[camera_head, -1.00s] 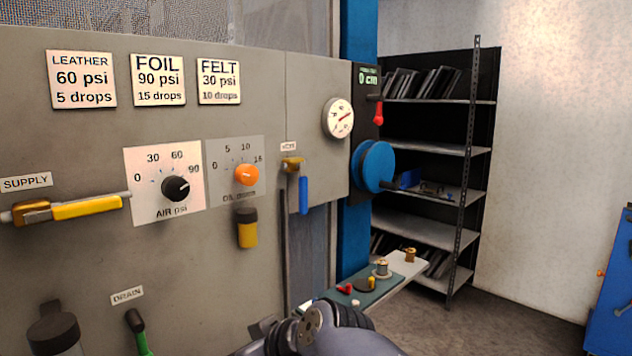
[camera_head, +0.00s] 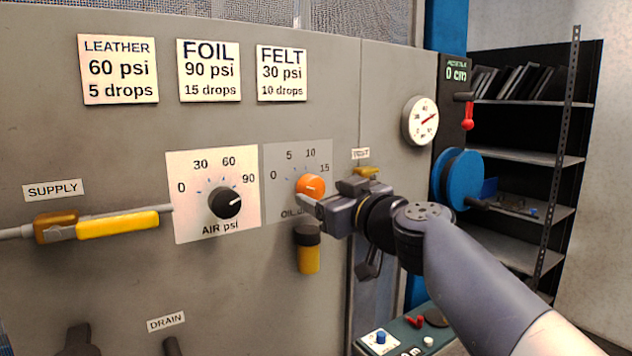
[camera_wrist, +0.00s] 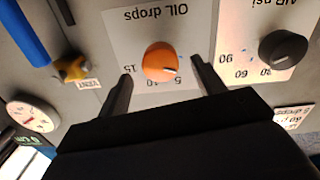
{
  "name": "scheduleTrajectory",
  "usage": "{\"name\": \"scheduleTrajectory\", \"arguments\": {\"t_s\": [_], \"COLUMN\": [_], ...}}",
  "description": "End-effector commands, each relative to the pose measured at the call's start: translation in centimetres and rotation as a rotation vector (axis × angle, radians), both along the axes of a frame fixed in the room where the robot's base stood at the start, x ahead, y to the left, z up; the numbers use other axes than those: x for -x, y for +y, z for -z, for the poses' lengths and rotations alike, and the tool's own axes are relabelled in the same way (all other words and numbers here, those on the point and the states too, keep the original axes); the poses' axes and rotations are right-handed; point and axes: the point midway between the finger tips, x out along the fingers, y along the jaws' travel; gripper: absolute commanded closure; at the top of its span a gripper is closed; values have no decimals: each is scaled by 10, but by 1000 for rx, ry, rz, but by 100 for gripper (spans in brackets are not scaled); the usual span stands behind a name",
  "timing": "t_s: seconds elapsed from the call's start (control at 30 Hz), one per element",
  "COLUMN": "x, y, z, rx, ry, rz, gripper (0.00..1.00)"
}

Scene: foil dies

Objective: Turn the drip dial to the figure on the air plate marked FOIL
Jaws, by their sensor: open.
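The orange drip dial (camera_head: 309,187) sits on the grey OIL drops plate (camera_head: 283,160), marked 0, 5, 10 and 15. My gripper (camera_head: 316,207) is in front of it, partly covering the plate's lower lettering. In the wrist view, which is upside down, the open fingers (camera_wrist: 161,70) stand on either side of the orange dial (camera_wrist: 158,60), with gaps showing. The dial's pale mark lies at its lower right there, towards the 5 side and away from the 15. The FOIL plate (camera_head: 209,71) reads 90 psi, 15 drops.
The black AIR dial (camera_head: 225,203) is just left. A yellow-bottomed bowl (camera_head: 308,255) hangs below the drip dial. The VENT valve (camera_head: 367,172) is close behind my gripper to the right. The yellow SUPPLY lever (camera_head: 110,226) is at far left.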

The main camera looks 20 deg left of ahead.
Motion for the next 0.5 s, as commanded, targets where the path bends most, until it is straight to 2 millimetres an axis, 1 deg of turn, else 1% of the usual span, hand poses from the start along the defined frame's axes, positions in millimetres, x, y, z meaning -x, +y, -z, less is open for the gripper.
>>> {"name": "scheduleTrajectory", "arguments": {"t_s": [0.03, 0.1, 0.2, 0.33, 0.5], "x": [-6, -13, -22, -28, -31], "y": [7, 15, 24, 31, 35], "z": [-3, -2, -2, -1, 0], "rx": [0, 0, -1, 0, -1], "ry": [2, 3, 2, 0, 1], "rz": [-1, -2, 0, 0, 0], "gripper": [35, 35, 35, 35, 35]}}
